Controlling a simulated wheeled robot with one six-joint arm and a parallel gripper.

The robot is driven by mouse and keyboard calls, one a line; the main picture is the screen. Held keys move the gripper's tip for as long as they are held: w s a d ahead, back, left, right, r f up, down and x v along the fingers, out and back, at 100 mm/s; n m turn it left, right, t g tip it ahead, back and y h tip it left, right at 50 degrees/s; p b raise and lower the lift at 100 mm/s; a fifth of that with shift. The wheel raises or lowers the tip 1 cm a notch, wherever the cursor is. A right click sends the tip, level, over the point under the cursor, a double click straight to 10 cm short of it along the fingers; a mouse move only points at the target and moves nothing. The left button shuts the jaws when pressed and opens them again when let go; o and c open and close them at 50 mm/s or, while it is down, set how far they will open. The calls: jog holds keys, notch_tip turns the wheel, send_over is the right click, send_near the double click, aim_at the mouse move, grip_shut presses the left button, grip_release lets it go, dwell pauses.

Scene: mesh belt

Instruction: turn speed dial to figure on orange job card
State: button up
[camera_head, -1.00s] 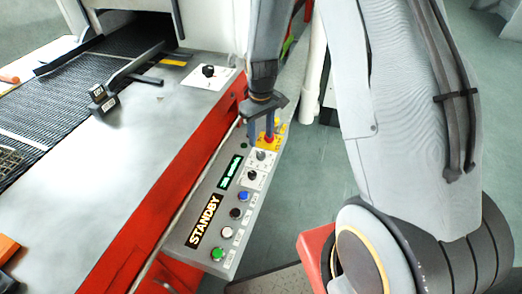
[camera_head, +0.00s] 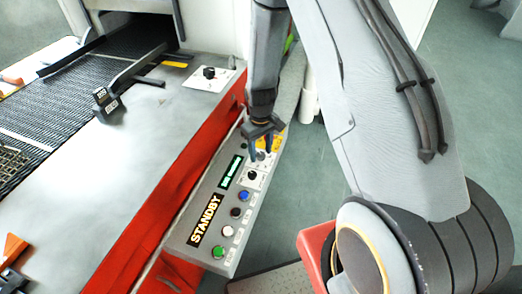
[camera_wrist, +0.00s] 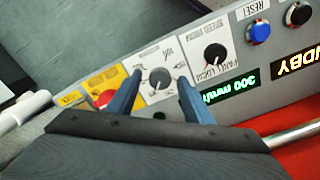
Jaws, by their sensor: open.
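My gripper (camera_head: 260,152) is open, pointing down at the control panel (camera_head: 226,196). In the wrist view its two blue fingers (camera_wrist: 159,84) appear on either side of a grey round knob (camera_wrist: 159,77) on a white scale plate. I cannot tell whether they touch it. A black knob (camera_wrist: 213,52) with a white pointer is on the neighbouring plate; labels are upside down and hard to read, one seeming to mention speed. A green display (camera_wrist: 230,89) reads about 300 mm/min. An orange item (camera_head: 13,248) at lower left may be the orange job card; no figure is readable.
A red button (camera_wrist: 104,98) on a yellow plate is beside the left finger. Blue (camera_wrist: 259,32) and black (camera_wrist: 298,13) buttons are further right. The STANDBY display (camera_head: 206,219) is lit. Another black knob (camera_head: 209,72) is on the machine top near the mesh belt (camera_head: 50,118).

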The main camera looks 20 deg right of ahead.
jog(key=c, duration=1.1)
jog(key=shift+o, duration=0.2)
jog(key=m+b, duration=0.1)
jog(key=m, duration=0.3)
jog(key=shift+m, duration=2.3)
jog(key=o, duration=1.1)
jog(key=shift+c, duration=0.2)
